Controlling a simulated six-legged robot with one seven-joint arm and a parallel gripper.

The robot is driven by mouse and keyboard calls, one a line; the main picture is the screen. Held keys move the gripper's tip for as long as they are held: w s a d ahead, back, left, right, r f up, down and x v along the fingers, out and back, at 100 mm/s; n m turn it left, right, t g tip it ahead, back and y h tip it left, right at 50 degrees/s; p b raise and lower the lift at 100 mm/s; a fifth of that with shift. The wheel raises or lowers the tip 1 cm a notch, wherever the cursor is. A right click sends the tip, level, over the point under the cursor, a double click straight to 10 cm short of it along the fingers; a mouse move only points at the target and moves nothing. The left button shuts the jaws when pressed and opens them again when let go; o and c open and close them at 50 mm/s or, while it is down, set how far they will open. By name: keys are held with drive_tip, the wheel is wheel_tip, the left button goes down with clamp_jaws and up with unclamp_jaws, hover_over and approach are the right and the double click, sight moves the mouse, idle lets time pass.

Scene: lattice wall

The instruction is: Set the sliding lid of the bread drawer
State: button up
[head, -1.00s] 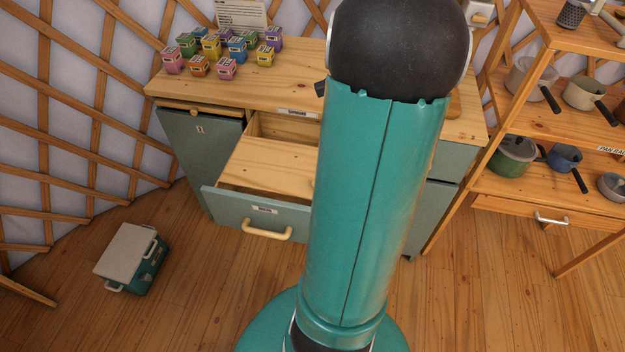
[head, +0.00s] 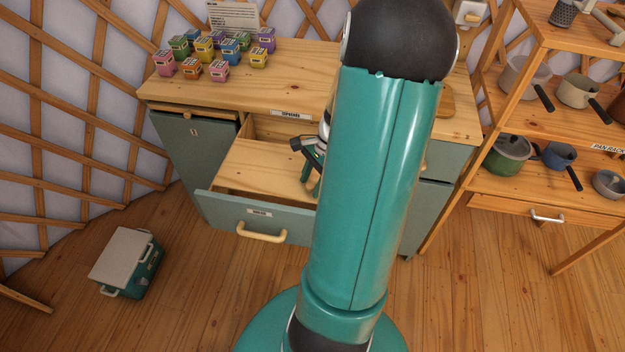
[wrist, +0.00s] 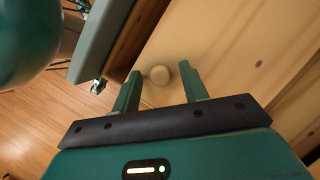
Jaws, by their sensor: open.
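The bread drawer (head: 222,212) is pulled out from the counter, its grey-green front facing me with a pale handle (head: 262,233). Its light wooden sliding lid (head: 258,168) lies across the middle, with open gaps at the front and back of the drawer. In the wrist view the lid (wrist: 225,45) carries a round pale knob (wrist: 160,75). My gripper (wrist: 160,80) is open, with its two green fingers on either side of the knob. I cannot tell whether they touch it. In the head view my gripper (head: 313,178) is over the lid's right part, partly hidden by my arm.
Several coloured small boxes (head: 215,57) and a sign (head: 233,16) stand on the countertop (head: 290,85). A pan rack (head: 530,190) stands at the right. A teal box with a pale lid (head: 124,258) sits on the floor at left. The floor between is clear.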

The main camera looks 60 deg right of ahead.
sight(305, 201)
clamp_jaws()
drive_tip(key=shift+s+a, duration=0.3)
drive_tip(key=shift+a, duration=0.45)
drive_tip(key=shift+s+a, duration=0.3)
drive_tip(key=shift+a, duration=0.45)
unclamp_jaws()
drive_tip(key=shift+r, duration=0.15)
drive_tip(key=shift+d+r, duration=0.2)
drive_tip(key=shift+r, duration=0.05)
drive_tip(key=v, duration=1.3)
drive_tip(key=shift+s, duration=0.1)
